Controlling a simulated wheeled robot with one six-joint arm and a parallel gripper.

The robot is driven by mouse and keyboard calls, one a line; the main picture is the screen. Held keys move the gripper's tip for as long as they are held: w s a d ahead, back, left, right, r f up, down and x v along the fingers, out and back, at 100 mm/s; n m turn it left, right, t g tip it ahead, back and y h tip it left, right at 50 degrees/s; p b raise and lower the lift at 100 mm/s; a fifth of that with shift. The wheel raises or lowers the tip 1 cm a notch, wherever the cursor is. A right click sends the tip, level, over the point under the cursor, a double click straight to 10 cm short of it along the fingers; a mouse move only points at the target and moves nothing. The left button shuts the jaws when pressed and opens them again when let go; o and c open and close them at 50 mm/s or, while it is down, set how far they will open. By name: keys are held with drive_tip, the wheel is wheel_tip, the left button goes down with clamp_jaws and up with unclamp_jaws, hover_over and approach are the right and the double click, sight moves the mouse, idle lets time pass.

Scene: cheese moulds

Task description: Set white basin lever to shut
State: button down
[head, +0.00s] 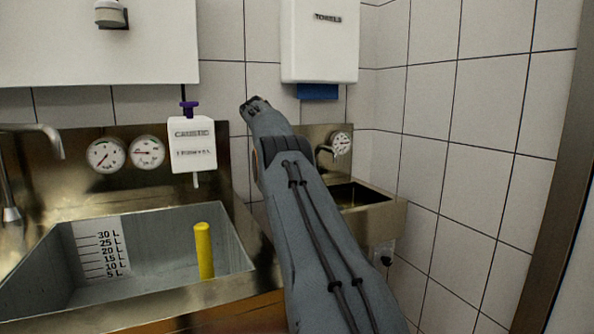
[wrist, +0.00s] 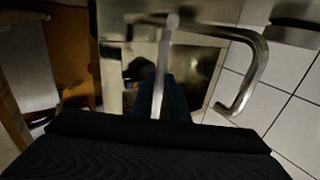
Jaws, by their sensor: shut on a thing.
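In the wrist view a slim pale lever (wrist: 162,68) runs from a round knob end down towards my gripper (wrist: 160,100). The dark jaws are shut around its lower part; the exact contact is in shadow. A bent chrome spout (wrist: 254,75) curves to the right of the lever. In the head view my arm covers my gripper and the lever. A small metal hand basin (head: 378,213) stands behind my arm at the right, with a tap on its back panel. No basin in view looks clearly white.
A large steel sink (head: 160,300) with a yellow standpipe (head: 204,250) stands at left. Two gauges (head: 106,154) and a white caustic dispenser (head: 193,145) are above it. A towel box (head: 320,40) hangs over the hand basin. A tiled wall (head: 440,170) closes the right side.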

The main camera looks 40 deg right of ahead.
drive_tip(key=c, duration=1.7)
unclamp_jaws()
drive_tip(key=shift+a, duration=0.1)
drive_tip(key=shift+c, duration=0.2)
drive_tip(key=shift+r, duration=0.1)
